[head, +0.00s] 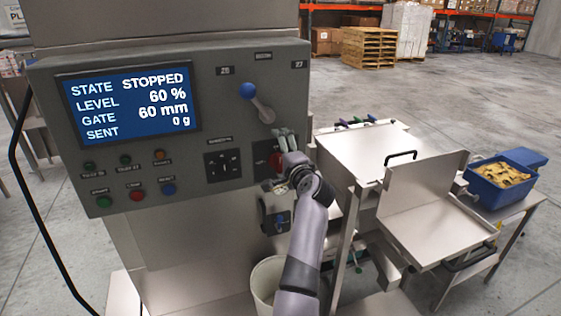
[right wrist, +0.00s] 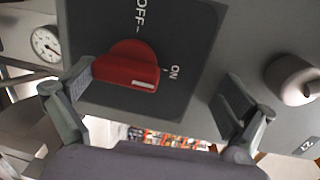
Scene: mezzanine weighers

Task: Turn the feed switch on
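The feed switch is a red rotary knob (right wrist: 125,65) on a dark plate (right wrist: 185,25) lettered OFF and ON. Its white-marked end lies on the ON side in the right wrist view, a little below the ON lettering. In the head view the red knob (head: 276,160) is partly covered by my right gripper (head: 287,148). My right gripper (right wrist: 152,103) is open around the knob's area. One finger is close against the knob's left end; the other is well apart to the right. I cannot tell whether that finger touches. My left gripper is not in view.
The panel screen (head: 130,102) reads STOPPED, level 60 %, gate 60 mm, sent 0 g. A blue-knobbed lever (head: 257,102) is above the switch. Push buttons (head: 135,192) sit lower left. A white bucket (head: 264,283) stands below; a blue crate (head: 497,193) is at right.

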